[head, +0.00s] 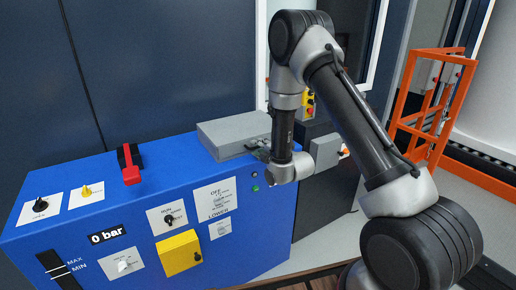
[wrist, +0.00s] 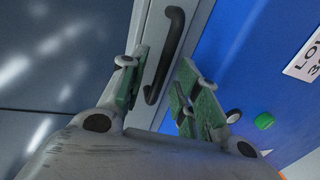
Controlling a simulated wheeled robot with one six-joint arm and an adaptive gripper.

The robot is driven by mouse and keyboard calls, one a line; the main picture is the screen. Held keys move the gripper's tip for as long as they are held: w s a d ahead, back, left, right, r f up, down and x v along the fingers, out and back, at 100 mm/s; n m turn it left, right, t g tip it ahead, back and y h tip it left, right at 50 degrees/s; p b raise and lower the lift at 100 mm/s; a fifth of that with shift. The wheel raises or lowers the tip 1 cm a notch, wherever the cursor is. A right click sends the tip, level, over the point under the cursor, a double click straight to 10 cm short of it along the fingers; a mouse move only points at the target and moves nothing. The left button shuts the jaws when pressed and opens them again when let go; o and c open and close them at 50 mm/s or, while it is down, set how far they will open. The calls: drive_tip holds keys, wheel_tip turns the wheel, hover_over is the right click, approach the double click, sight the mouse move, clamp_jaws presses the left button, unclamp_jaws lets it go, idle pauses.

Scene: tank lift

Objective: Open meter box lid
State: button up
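The meter box appears to be the grey box (head: 228,133) on top of the blue cabinet, with its lid down in the head view. In the wrist view, a black bar handle (wrist: 172,48) stands on the grey face of the box (wrist: 145,60). My gripper (head: 262,152) is at the box's right front end. In the wrist view my gripper (wrist: 158,88) is open, with one green-padded finger on each side of the handle's near end. I see no clear contact with the handle. In the head view the handle is largely hidden by my gripper.
The blue cabinet (head: 110,190) carries a red lever (head: 131,170), several knobs and a yellow box (head: 178,253). A green button (wrist: 264,121) lies right of my fingers. An orange railing (head: 403,95) stands at the right. The cabinet top left of the grey box is mostly clear.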

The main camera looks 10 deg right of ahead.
drive_tip(key=shift+w+a+f, duration=0.15)
drive_tip(key=shift+w+a, duration=0.05)
drive_tip(key=shift+w, duration=0.4)
drive_tip(key=shift+c, duration=0.2)
clamp_jaws()
